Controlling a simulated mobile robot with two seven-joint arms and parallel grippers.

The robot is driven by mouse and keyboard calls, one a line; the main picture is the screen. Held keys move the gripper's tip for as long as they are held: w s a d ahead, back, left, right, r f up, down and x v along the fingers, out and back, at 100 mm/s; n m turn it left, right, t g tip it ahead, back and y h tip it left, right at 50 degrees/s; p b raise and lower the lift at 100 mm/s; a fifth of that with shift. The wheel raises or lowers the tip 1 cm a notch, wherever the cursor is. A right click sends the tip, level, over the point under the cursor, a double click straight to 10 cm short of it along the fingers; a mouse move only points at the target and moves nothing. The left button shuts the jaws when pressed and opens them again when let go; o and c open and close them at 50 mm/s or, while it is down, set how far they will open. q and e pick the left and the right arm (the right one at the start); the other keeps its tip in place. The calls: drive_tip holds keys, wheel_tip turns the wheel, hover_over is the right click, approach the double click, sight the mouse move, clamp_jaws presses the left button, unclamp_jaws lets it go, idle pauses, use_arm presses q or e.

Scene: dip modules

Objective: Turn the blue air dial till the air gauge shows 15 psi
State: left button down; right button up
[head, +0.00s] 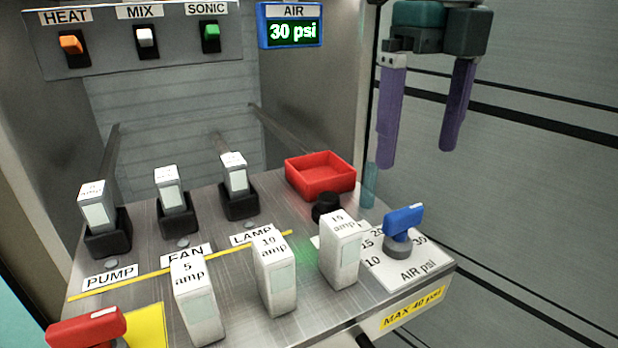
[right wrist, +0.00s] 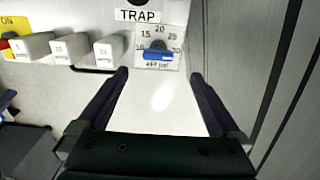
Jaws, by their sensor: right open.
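The blue air dial (head: 404,220) has a bar-shaped handle on a grey base, on a white scale plate (head: 417,267) marked AIR psi. In the right wrist view the dial (right wrist: 158,56) lies crosswise below the scale numbers. The air gauge (head: 291,32) reads 30 psi. My right gripper (head: 418,157) is open and empty, its purple fingers pointing down, above and apart from the dial. In the right wrist view the fingertips (right wrist: 160,75) are spread wide, with the dial ahead between them.
White amp modules (head: 341,255) stand in a row left of the dial. A black knob (head: 326,207) and a red tray (head: 321,175) lie behind it. Socketed modules (head: 168,190) stand further left. A red handle (head: 87,328) is at the front left. A wall is on the right.

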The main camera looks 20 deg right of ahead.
sight(405, 210)
wheel_tip(405, 210, down, 8)
drive_tip(key=shift+s+a+f+b, duration=0.1)
drive_tip(key=shift+a+f+b, duration=0.1)
drive_tip(key=shift+b, duration=0.75)
drive_tip(key=shift+c, duration=0.2)
drive_tip(key=c, duration=1.3)
